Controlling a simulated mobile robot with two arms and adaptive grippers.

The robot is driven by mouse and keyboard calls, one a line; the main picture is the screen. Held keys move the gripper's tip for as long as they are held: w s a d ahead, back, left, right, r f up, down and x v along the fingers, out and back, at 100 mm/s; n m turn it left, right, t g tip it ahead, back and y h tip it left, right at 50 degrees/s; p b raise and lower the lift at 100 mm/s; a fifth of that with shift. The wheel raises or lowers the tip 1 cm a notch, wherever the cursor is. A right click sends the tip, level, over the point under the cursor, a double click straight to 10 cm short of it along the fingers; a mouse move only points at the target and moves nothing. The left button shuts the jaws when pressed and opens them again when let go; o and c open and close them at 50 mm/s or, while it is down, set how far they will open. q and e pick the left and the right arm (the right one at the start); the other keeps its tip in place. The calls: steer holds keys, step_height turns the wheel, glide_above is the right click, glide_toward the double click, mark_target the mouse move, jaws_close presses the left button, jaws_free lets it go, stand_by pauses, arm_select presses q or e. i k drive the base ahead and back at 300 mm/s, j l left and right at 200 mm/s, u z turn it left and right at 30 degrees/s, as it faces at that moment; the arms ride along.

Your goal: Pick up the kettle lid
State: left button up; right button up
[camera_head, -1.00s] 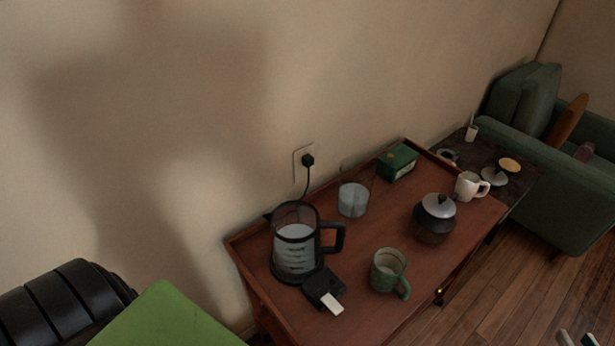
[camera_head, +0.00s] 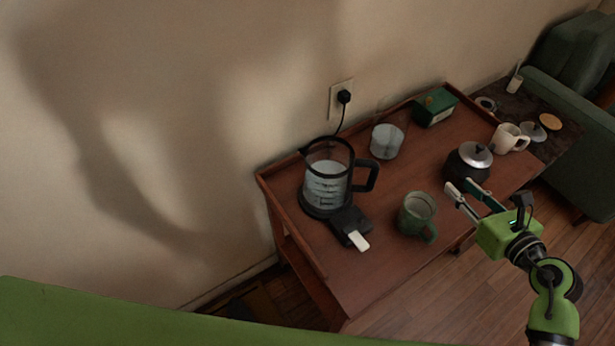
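A silver lid (camera_head: 476,153) with a black knob sits on top of a dark round kettle (camera_head: 462,171) toward the right side of the wooden table. My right gripper (camera_head: 459,186) reaches in from the lower right. Its two fingers are apart with nothing between them. The fingertips are just below the dark kettle in the picture; I cannot tell if they touch it. A glass electric kettle (camera_head: 326,182) with a black handle stands on its base at the left of the table. My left gripper is not in view.
A green mug (camera_head: 417,213) stands in front, left of my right gripper. A glass (camera_head: 386,141), a green box (camera_head: 435,107) and a white cup (camera_head: 508,138) stand behind on the wooden table (camera_head: 368,278). A dark side table and green armchair are at the far right.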

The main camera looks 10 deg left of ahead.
mark_target(536, 133)
steer(key=z, duration=1.25)
